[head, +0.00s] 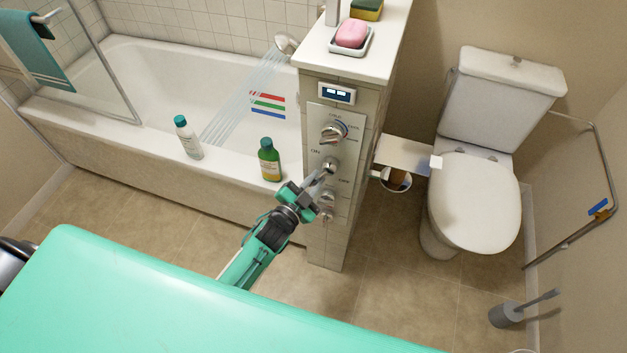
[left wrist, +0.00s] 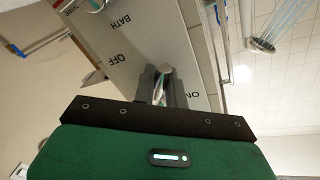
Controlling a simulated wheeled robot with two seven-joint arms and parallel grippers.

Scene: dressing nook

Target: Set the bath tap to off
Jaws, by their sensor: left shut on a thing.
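The bath tap knob (head: 330,163) is the middle control on the grey panel (head: 341,114) at the end of the tiled half wall. Its ON mark is at its upper left and its OFF mark at its lower right. My left gripper (head: 322,176) reaches it from the lower left and is shut on it. In the left wrist view, the fingers (left wrist: 161,88) close around the knob, between the OFF and ON marks, with BATH printed nearby. The fingers hide most of the knob, so its exact angle cannot be told. Water streams from the shower head (head: 286,44) into the bathtub (head: 75,80). My right gripper is not in view.
Above the tap are a dial (head: 333,131) and a small display (head: 337,93); a lower knob (head: 327,198) sits just below. A white bottle (head: 188,140) and a green bottle (head: 269,162) stand on the tub rim, left of my arm. A toilet (head: 475,200) stands right.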

